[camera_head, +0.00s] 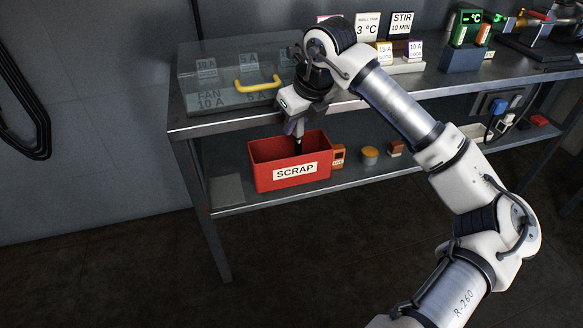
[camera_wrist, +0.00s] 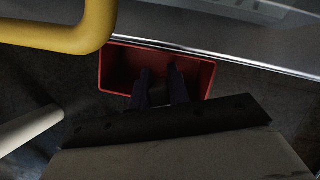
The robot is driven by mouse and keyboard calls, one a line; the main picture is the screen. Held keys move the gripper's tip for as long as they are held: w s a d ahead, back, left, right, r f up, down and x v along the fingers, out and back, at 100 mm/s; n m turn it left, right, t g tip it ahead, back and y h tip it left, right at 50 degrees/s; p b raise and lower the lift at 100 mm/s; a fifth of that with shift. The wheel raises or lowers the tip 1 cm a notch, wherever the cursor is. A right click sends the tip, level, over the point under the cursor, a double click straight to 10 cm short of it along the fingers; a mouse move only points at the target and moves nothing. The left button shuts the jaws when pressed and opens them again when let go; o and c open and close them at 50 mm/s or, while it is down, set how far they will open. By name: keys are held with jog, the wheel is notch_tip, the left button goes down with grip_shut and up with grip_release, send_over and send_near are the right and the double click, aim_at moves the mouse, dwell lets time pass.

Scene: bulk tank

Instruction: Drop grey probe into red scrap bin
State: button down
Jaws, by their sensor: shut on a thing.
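The red scrap bin (camera_head: 290,160) stands on the lower shelf, open at the top, with a white SCRAP label on its front. My gripper (camera_head: 296,130) points down just over the bin's opening, in front of the bench edge. It is shut on a slim dark thing (camera_head: 299,146), likely the grey probe, whose lower end reaches into the bin's mouth. In the wrist view my two dark fingers (camera_wrist: 160,88) lie over the inside of the red bin (camera_wrist: 206,82). The probe cannot be made out clearly there.
A clear-lidded case with a yellow handle (camera_head: 257,84) stands on the bench (camera_head: 430,85), close to my gripper; the handle (camera_wrist: 60,36) also shows in the wrist view. An orange device (camera_head: 339,156) and an orange-topped pot (camera_head: 370,155) stand right of the bin.

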jog(key=shift+f, duration=0.35)
jog(key=c, duration=1.3)
grip_release()
jog(key=shift+o, duration=0.2)
jog(key=shift+r, duration=0.15)
jog(key=p+v, duration=0.2)
jog(key=v, duration=1.1)
jog(key=shift+r, duration=0.35)
